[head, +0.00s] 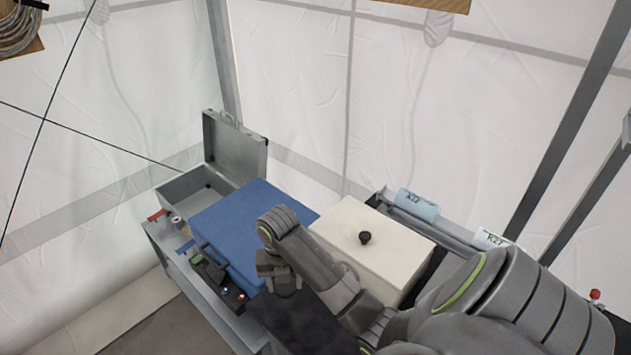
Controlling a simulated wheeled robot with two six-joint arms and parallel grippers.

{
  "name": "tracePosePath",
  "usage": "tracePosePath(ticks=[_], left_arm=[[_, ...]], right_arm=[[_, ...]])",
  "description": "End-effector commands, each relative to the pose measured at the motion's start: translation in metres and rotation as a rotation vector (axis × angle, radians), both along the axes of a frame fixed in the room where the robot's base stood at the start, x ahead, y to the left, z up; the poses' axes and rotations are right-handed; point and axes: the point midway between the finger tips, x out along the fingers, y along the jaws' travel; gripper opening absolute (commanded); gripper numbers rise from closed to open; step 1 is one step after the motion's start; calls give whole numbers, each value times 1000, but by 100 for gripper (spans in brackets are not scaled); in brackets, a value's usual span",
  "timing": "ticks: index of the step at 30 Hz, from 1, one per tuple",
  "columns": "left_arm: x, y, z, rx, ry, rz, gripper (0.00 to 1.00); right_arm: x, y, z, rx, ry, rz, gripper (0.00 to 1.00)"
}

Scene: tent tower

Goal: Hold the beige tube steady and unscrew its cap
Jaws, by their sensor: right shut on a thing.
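My right arm comes in from the lower right and bends down in front of the blue case. My right gripper (282,286) points down over the dark surface in front of that case. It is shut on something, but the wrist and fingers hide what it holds. I cannot make out the beige tube or its cap anywhere in the head view. My left gripper is not in view.
A blue case (225,220) stands left of my right arm, beside an open grey metal case (235,145). A cream box (345,222) with a black knob (365,238) stands close to the right of my forearm. Light blue rolls (417,205) lie behind it. Small tools (212,270) lie at the front left.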

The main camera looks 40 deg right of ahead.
Motion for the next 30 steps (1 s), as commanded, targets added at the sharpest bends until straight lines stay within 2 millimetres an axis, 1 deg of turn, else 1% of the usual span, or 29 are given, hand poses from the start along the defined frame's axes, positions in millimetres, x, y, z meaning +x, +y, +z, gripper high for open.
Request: tracePosePath(ticks=[1,3,6,9,11,15,19,25,30], left_arm=[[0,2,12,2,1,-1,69],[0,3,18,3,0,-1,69],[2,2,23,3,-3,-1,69],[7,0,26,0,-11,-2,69],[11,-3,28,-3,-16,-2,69],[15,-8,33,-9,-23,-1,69],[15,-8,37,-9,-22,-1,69],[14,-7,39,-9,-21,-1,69],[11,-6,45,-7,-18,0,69]], right_arm=[[-20,-14,12,-7,1,-23,22],[-40,-25,19,-5,0,-47,22],[-61,-35,27,-3,-1,-67,22],[-73,-39,31,0,0,-78,22],[-76,-40,28,3,0,-81,22],[-79,-39,4,6,4,-85,22],[-78,-40,-17,4,2,-84,22],[-77,-40,-33,3,-1,-83,22],[-77,-40,-56,3,1,-83,22]])
